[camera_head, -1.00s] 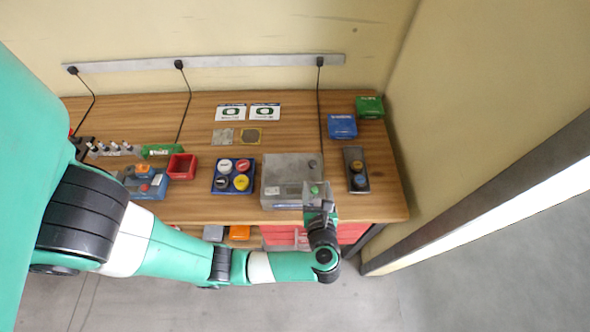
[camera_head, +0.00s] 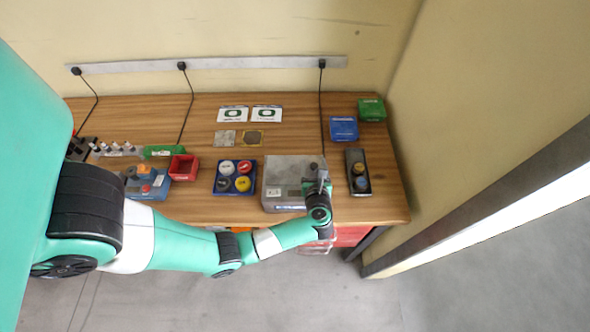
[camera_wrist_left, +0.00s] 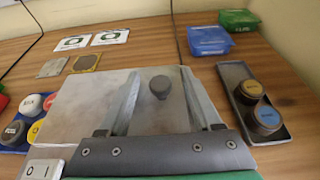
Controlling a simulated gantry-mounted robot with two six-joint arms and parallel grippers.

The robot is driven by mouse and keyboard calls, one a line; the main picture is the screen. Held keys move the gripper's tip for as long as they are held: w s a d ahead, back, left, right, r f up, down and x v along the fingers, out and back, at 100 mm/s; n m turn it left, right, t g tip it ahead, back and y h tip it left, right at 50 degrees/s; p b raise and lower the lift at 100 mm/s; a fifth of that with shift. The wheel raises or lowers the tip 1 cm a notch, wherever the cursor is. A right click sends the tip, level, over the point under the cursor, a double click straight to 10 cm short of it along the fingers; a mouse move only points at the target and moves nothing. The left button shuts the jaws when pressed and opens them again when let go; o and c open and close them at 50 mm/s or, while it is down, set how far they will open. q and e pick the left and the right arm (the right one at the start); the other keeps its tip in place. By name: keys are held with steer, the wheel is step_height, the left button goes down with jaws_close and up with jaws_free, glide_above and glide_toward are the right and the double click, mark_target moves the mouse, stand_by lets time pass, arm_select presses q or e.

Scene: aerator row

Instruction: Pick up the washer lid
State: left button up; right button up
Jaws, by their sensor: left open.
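The washer (camera_head: 272,203) is a grey metal box at the front of the wooden bench. Its flat grey lid (camera_head: 287,168) lies on top and carries a dark round knob (camera_head: 313,166). My left gripper (camera_head: 323,176) is over the washer's right part, close to the knob. In the left wrist view, the lid (camera_wrist_left: 88,98) lies below and the knob (camera_wrist_left: 158,87) shows between the two spread fingers (camera_wrist_left: 160,75). The fingers are open with nothing between them but the view of the knob; whether they are level with it is unclear. My right gripper is out of view.
A dark tray (camera_head: 358,186) with round caps stands right of the washer. A blue tray (camera_head: 233,191) of coloured caps stands to its left. Blue (camera_head: 343,128) and green (camera_head: 371,109) boxes sit behind right. A black cable (camera_head: 322,112) hangs behind the washer.

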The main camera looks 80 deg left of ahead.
arm_select(q)
jaws_close()
stand_by(0.4)
